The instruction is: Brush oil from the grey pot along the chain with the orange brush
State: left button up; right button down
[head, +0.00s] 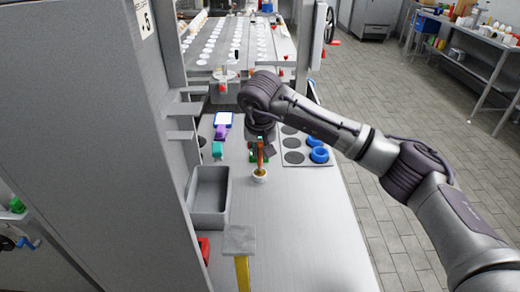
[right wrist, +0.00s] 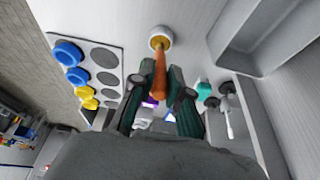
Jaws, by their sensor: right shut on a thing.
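The orange brush (head: 260,157) stands roughly upright in my right gripper (head: 262,150). In the right wrist view, the brush (right wrist: 159,74) is between the two dark green fingers of the right gripper (right wrist: 160,82), which are shut on it. The small pale grey pot (head: 259,177), with yellow-brown inside, is right below the brush. In the right wrist view the brush's far end reaches the mouth of the pot (right wrist: 160,33). I cannot tell how deep it goes. I cannot make out the chain. My left gripper is not in view.
A grey open bin (head: 210,176) stands left of the pot. Teal (head: 217,150) and purple (head: 221,132) things lie behind it. A panel with dark discs and blue rings (head: 318,155) is to the right. A yellow post (head: 242,272) stands in front. The counter front right is clear.

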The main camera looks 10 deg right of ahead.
jog(key=shift+r+p, duration=0.55)
jog(key=shift+r, duration=0.3)
jog(key=shift+r+p, duration=1.25)
jog(key=shift+r, duration=1.35)
